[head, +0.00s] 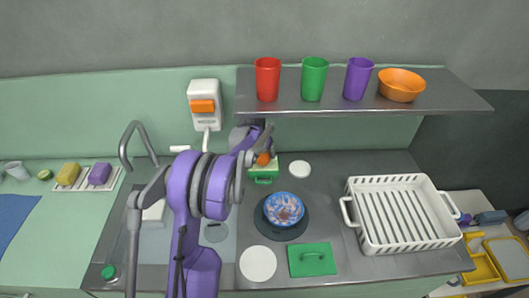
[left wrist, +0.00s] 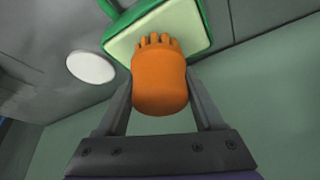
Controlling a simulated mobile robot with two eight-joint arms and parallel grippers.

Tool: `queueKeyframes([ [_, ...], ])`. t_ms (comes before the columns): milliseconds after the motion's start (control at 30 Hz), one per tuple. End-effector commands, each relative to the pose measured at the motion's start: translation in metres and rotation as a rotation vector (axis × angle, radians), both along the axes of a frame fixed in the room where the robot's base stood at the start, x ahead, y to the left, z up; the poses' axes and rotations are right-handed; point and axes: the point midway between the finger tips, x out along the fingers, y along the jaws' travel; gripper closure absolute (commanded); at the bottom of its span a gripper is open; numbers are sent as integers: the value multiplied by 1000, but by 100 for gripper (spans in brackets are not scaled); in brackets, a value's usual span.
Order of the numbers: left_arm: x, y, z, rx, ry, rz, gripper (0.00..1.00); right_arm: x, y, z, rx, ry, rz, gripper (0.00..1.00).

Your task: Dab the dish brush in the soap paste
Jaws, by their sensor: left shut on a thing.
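My left gripper (head: 262,154) is shut on an orange dish brush (left wrist: 160,90); its grey fingers show on both sides of the brush in the left wrist view. The brush also shows as a small orange patch in the head view (head: 263,159). Its stubby bristles overlap the pale yellow-green soap paste (left wrist: 188,30) in a green-rimmed dish (left wrist: 112,38). I cannot tell whether the bristles touch the paste. The dish stands at the back of the counter in the head view (head: 263,180), partly hidden by my gripper. My right gripper is not in view.
A white disc (head: 300,169) lies just right of the dish. A blue patterned bowl (head: 284,209) sits on a dark round plate in front. A white rack (head: 402,243) stands right. A shelf (head: 345,97) with cups and an orange bowl (head: 401,84) overhangs the back.

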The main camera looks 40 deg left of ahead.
Motion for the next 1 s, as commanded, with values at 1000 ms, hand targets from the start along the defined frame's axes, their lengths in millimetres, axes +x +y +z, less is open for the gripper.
queueKeyframes([
  [1000, 0, 0, -9, 0, 0, 0, 83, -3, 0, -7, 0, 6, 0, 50],
])
